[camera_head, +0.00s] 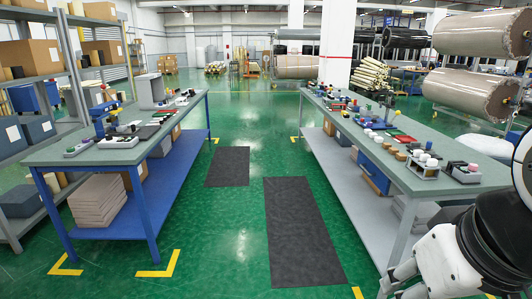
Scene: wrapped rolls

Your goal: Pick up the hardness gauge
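I cannot pick out the hardness gauge for certain; the tools on both workbenches are too small to tell apart. The left workbench (72,160) has a grey-green top with several small tools and a blue stand (103,118) near its front end. The right workbench (436,187) carries several small devices, white-capped jars (427,160) and a dark device (461,171) near its front end. My gripper (392,284) is at the lower right, in front of the right bench and apart from the items on top. Its fingertips are partly cut off by the picture edge.
A green aisle with two dark mats (300,235) (228,166) runs between the benches and is clear. Shelving with boxes (28,55) stands at the left. Large wrapped rolls (465,92) are at the right. Stacked brown sheets (98,200) lie on the left bench's lower shelf.

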